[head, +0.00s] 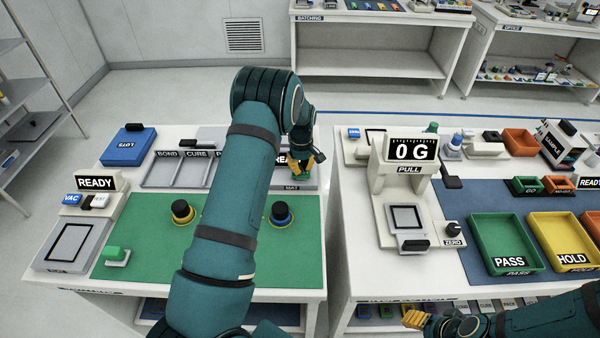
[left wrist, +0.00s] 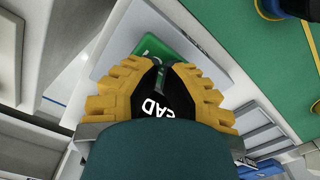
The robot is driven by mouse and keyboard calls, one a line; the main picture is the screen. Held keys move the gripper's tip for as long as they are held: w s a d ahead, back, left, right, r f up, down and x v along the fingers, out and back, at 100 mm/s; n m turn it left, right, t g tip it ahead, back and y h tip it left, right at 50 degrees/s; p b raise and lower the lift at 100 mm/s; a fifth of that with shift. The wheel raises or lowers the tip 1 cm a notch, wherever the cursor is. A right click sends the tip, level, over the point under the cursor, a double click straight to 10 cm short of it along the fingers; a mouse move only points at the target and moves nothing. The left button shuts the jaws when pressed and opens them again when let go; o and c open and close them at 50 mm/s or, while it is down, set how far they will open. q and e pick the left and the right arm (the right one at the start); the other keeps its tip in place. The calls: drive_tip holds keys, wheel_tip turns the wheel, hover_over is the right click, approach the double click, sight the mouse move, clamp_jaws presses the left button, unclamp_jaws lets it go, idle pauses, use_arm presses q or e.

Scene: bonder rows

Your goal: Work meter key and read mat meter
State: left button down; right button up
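The mat meter (head: 308,184) stands at the right back of the left bench, labelled MAT. Its black display is partly hidden behind my arm; part of READY shows, and EAD shows in the left wrist view (left wrist: 157,106). My left gripper (head: 303,167) is over the meter, its yellow fingers apart with the display visible between them. A green key (left wrist: 170,48) lies just beyond the fingertips in the left wrist view; I cannot tell whether they touch it. My right gripper (head: 418,320) is low at the bottom edge, partly seen.
The green mat (head: 140,225) holds two black-topped knobs (head: 182,210). A gap separates the benches.

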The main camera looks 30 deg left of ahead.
use_arm(q)
drive_tip(key=shift+f+b, duration=0.75)
drive_tip(key=shift+f, duration=0.35)
drive_tip(key=shift+r, duration=0.2)
drive_tip(key=shift+r+p, duration=0.35)
drive_tip(key=shift+r, duration=0.15)
drive_tip(key=shift+r+p, duration=1.4)
drive_tip(key=shift+r, duration=1.05)
wheel_tip(320, 180, up, 12)
drive_tip(key=shift+f, duration=0.1)
